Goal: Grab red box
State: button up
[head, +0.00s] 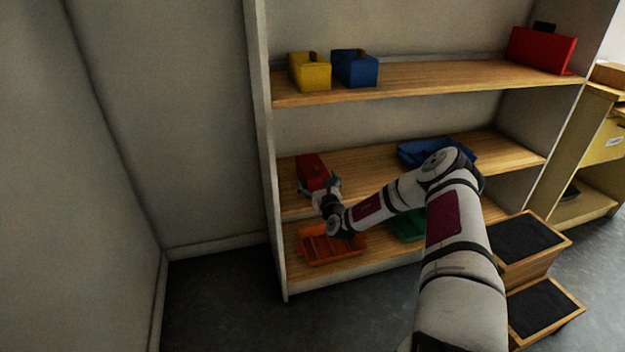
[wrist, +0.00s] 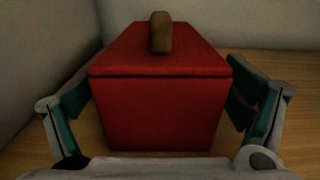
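The red box (head: 311,170) sits on the left end of the middle shelf (head: 377,165). In the wrist view the red box (wrist: 160,105) fills the middle of the picture, with a brown knob-like handle (wrist: 160,32) on top. My gripper (head: 318,192) is at the front of the box in the head view. In the wrist view my gripper (wrist: 162,112) is open, with one finger on each side of the box. A gap shows on the left and right, so the fingers look apart from it. The box's far side is hidden.
A yellow box (head: 310,74) and a blue box (head: 355,69) stand on the upper shelf, with a larger red item (head: 541,51) at its right. A blue tray (head: 420,153) is on the middle shelf. Orange (head: 330,244) and green (head: 406,226) trays are below. The shelf's left wall (head: 264,130) is close.

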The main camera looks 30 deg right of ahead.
jog(key=c, duration=1.1)
jog(key=shift+r, duration=0.15)
